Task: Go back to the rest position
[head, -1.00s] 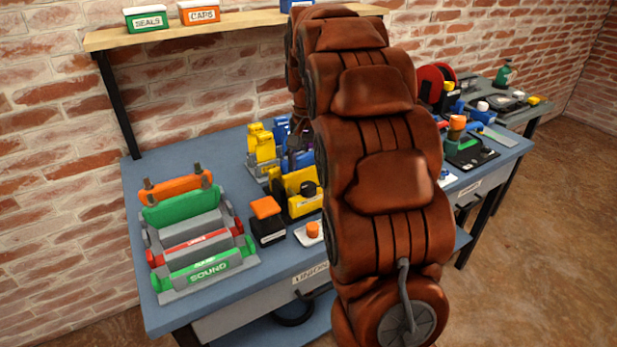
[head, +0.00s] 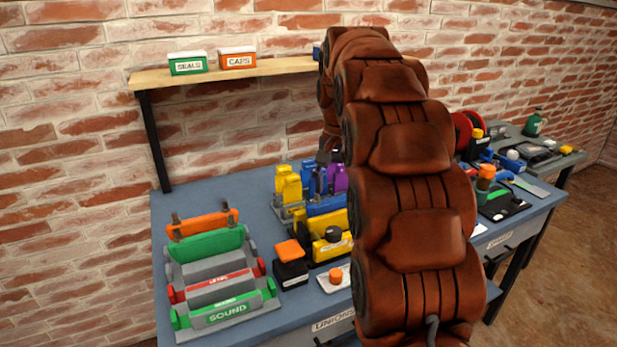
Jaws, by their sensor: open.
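My brown padded arm rises through the middle of the head view and bends over toward the wall. My gripper (head: 329,157) shows only as a small dark piece below the arm's far end, above the back of the blue workbench (head: 215,200). The arm hides most of it, and its fingertips are not clear. I see nothing held in it.
A rack labelled SOUND (head: 228,311) stands at the bench's left. Yellow, blue and purple parts (head: 290,187) stand near the gripper. A wooden shelf (head: 275,68) with a SEALS box (head: 188,63) and a CAPS box (head: 237,58) hangs above. Red reels (head: 462,130) stand at right.

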